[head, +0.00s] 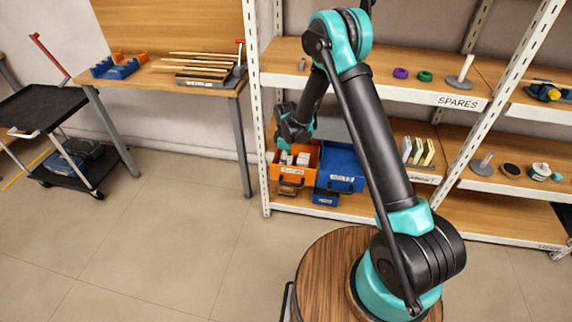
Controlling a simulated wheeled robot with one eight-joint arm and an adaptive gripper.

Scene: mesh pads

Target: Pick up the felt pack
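My arm reaches from the round wooden top toward the left part of the shelf. My gripper (284,145) points down just above an orange bin (291,190) on the lower shelf. Its fingers are small and dark here, so I cannot tell if they are open or shut. Pale blocks (303,158) lie in the orange bin, close to the gripper. I cannot tell whether one of them is the felt pack; the bin's label is too small to read. Whether the gripper touches anything is not clear.
A blue bin (342,180) stands right of the orange one. A white shelf post (252,90) rises just left of the bins, and a shelf board (395,82) runs above them. A workbench (135,73) and a black cart (40,110) stand left. The floor between is clear.

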